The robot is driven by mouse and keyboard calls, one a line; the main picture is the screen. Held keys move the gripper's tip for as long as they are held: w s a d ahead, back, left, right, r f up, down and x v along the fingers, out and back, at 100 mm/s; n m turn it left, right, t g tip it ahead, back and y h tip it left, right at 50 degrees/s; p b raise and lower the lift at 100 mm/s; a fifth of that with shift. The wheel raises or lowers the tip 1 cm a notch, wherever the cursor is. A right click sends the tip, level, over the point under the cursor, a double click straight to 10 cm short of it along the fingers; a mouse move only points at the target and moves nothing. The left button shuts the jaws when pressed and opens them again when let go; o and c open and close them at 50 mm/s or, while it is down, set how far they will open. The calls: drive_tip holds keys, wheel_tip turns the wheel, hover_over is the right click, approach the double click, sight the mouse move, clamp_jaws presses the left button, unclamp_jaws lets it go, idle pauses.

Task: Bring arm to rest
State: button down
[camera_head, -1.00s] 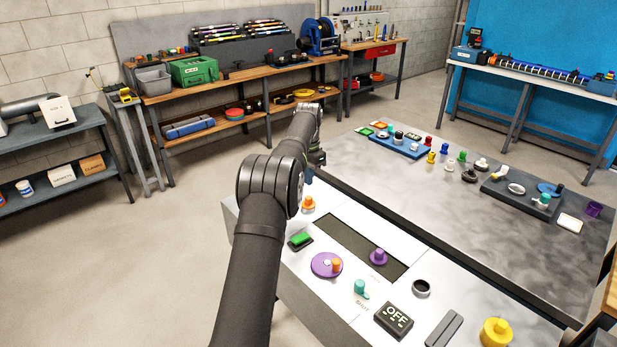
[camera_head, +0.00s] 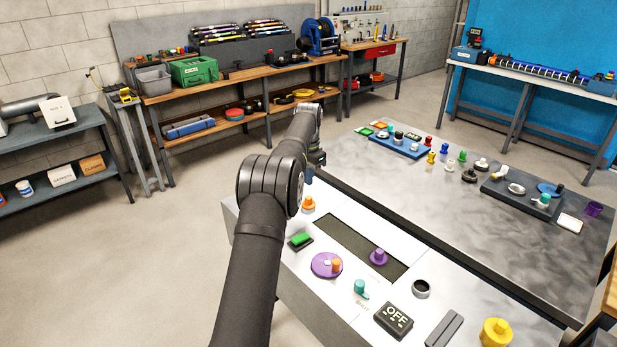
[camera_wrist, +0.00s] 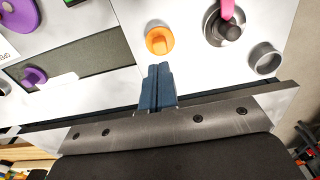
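My arm reaches forward over the left edge of the white panel (camera_head: 340,290) in the head view. My gripper (camera_wrist: 159,68) shows in the wrist view with its two blue-grey fingers side by side and touching, with nothing between them. In the head view the gripper (camera_head: 308,176) is mostly hidden by my wrist. The fingertips lie close to an orange knob (camera_wrist: 159,40) in the wrist view, apart from it in the picture. The same orange knob (camera_head: 308,204) stands on the panel in the head view.
The panel also bears a green button (camera_head: 300,240), a purple disc (camera_head: 322,267), a teal knob (camera_head: 360,287), an OFF box (camera_head: 393,320) and a yellow knob (camera_head: 495,332). A grey table (camera_head: 440,215) with small parts lies beyond. Floor at left is clear.

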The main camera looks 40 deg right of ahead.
sight(308, 197)
drive_tip(key=shift+f, duration=0.3)
drive_tip(key=shift+f, duration=2.4)
drive_tip(key=shift+r, duration=3.5)
drive_tip(key=shift+f, duration=3.4)
drive_tip(key=c, duration=2.2)
unclamp_jaws()
